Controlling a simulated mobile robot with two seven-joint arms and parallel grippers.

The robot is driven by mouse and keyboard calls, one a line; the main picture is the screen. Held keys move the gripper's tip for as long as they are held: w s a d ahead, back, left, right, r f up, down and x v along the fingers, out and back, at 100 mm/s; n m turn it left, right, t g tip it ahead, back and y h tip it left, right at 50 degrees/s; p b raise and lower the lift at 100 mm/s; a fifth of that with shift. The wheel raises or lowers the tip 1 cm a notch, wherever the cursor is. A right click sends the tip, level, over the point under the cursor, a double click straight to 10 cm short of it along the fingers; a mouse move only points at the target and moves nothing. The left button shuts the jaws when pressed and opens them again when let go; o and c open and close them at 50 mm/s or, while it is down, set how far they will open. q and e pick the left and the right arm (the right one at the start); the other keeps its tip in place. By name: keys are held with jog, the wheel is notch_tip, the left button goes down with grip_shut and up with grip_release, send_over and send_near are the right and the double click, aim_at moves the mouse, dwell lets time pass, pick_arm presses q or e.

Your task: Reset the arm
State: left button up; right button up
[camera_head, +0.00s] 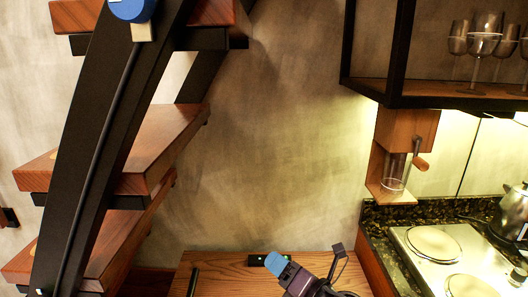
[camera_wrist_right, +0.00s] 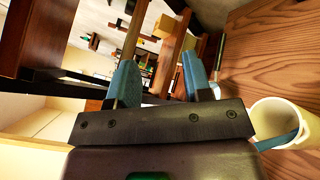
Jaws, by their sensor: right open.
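My right gripper (camera_head: 276,264) shows at the bottom middle of the head view, in front of the wooden top (camera_head: 225,272). In the right wrist view its two blue fingers stand apart with nothing between them, so the right gripper (camera_wrist_right: 158,78) is open and empty. Part of my right arm shows just behind the fingers in the head view. My left gripper is not in view.
A black-beamed wooden stair (camera_head: 95,130) fills the left. A glass shelf (camera_head: 440,88), stove (camera_head: 455,260) and kettle (camera_head: 512,212) are at right. A white container (camera_wrist_right: 280,118) with something blue inside stands by wood in the wrist view. The middle wall area is clear.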

jog(key=s+d+f+m+t+h+b, duration=0.1)
jog(key=s+d+f+m+h, duration=0.4)
jog(key=d+f+m, duration=0.75)
jog(key=s+d+f+m+h+b, duration=0.1)
jog(key=s+d+f+m+h, duration=0.5)
jog(key=m, duration=1.1)
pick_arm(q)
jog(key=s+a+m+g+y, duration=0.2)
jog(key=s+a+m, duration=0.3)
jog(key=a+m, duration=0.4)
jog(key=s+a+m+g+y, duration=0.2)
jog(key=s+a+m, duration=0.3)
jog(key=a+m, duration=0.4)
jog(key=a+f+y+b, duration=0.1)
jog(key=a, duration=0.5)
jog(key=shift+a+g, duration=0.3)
pick_arm(e)
jog(key=s+d+f+m+g, duration=0.1)
jog(key=s+d+f, duration=0.2)
jog(key=s+f, duration=0.1)
jog(key=s+d+f+m+g+h, duration=0.1)
jog(key=s+d+f+m, duration=0.1)
jog(key=s+f, duration=0.2)
jog(key=s, duration=0.2)
jog(key=shift+s+d+g, duration=0.4)
